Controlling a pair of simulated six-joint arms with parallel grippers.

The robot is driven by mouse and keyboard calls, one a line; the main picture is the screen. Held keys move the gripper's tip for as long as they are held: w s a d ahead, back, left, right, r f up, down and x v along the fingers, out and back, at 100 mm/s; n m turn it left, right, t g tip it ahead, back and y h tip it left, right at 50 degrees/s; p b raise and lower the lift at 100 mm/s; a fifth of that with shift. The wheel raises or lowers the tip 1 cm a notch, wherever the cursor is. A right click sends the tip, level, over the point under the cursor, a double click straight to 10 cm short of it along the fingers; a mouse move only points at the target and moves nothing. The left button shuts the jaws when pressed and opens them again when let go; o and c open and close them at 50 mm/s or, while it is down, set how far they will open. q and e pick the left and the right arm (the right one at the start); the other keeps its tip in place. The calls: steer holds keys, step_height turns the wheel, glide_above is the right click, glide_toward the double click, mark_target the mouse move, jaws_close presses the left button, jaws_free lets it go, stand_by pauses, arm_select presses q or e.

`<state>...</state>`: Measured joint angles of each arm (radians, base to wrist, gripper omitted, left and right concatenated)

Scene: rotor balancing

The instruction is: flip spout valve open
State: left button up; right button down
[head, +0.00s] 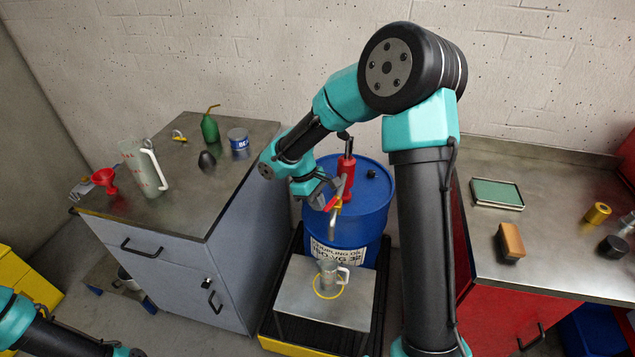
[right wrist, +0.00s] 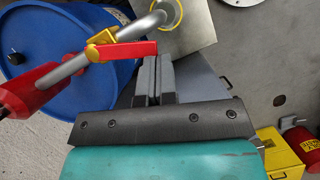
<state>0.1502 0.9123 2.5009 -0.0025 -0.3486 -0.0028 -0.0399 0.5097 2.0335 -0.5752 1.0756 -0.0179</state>
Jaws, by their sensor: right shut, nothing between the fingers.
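The spout (head: 332,226) is a grey pipe coming from a red pump (head: 347,178) on a blue drum (head: 374,205). In the right wrist view, a yellow valve body (right wrist: 103,41) sits on the pipe, with a flat red lever (right wrist: 125,51) lying at a slight angle to the pipe. My right gripper (head: 330,190) is shut and empty. Its fingertips (right wrist: 152,62) show right at the lever's free end; whether they touch it I cannot tell.
The jug stands on a metal stand (head: 295,295) with a yellow ring (head: 317,291). The left bench (head: 190,210) holds a clear jug (head: 140,168), a red funnel (head: 105,179) and a green oil can (head: 210,128). The right bench (head: 560,265) holds a brush (head: 510,241) and a green-topped tray (head: 497,193).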

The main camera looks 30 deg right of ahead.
steer(key=shift+s+n, duration=0.3)
steer(key=shift+n, duration=0.2)
steer(key=shift+d, duration=0.1)
steer(key=shift+w+d, duration=0.3)
steer(key=shift+d, duration=0.45)
steer(key=shift+a, duration=0.1)
steer(key=w+a+v, duration=0.1)
steer(key=v, duration=0.9)
steer(key=w+a+f+v, duration=0.1)
steer(key=v, duration=1)
steer(key=shift+w, duration=0.35)
steer(key=shift+a, duration=0.15)
